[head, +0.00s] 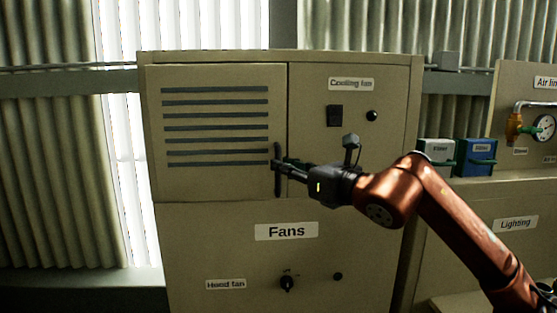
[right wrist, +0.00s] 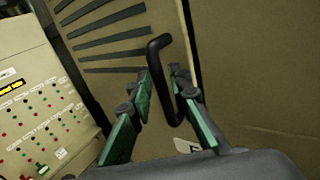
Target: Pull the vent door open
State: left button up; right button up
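The vent door (head: 215,128) is a beige panel with dark slots on the upper left of the fans cabinet. It looks shut or nearly so. Its black upright bar handle (head: 277,180) is at its right edge. In the right wrist view, the handle (right wrist: 158,62) runs between the two green-padded fingers of my right gripper (right wrist: 163,78). The fingers straddle the bar, and a narrow gap seems to show on one side. In the head view, my right gripper (head: 284,166) reaches the handle from the right. My left gripper is not in view.
The cabinet's right panel (head: 352,108) carries a "Cooling fan" switch and knob. Below are a "Fans" label and a "Hood fan" dial (head: 287,283). Filter boxes (head: 475,154) and a gauge (head: 543,127) stand to the right. The left wrist-view side shows a button panel (right wrist: 45,115).

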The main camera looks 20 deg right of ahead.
jog(key=shift+p+x, duration=0.3)
jog(key=shift+x, duration=1.05)
jog(key=shift+c, duration=0.4)
grip_shut()
